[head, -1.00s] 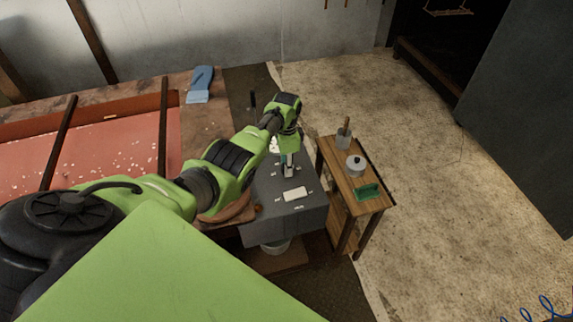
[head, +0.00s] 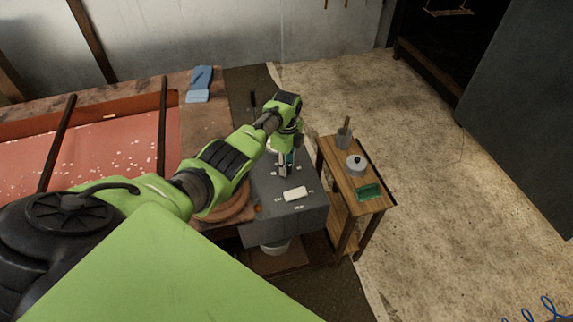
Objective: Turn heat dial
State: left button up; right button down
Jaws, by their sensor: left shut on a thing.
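A dark grey box (head: 262,222) stands at the end of the long table, with a control panel on its top. My left gripper (head: 285,174) points down onto this panel. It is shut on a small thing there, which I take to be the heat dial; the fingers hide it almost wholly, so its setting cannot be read. A white oblong piece (head: 295,193) lies on the panel just in front of the fingers, with small pale marks around it. My right gripper is not in view.
A small wooden side table (head: 372,205) stands close to the right of the box. It holds a grey cup with a handle (head: 344,137), a lidded pot (head: 356,165) and a green tray (head: 369,192). A blue object (head: 200,84) lies at the back. Open floor is on the right.

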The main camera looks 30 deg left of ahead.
pick_arm(q)
jog(key=shift+w+r, duration=0.1)
dwell(0.3)
jog(key=shift+m, duration=0.3)
jog(key=o, duration=1.1)
jog(key=shift+r, duration=0.1)
notch_tip(320, 180, up, 12)
jog(key=shift+f, duration=0.1)
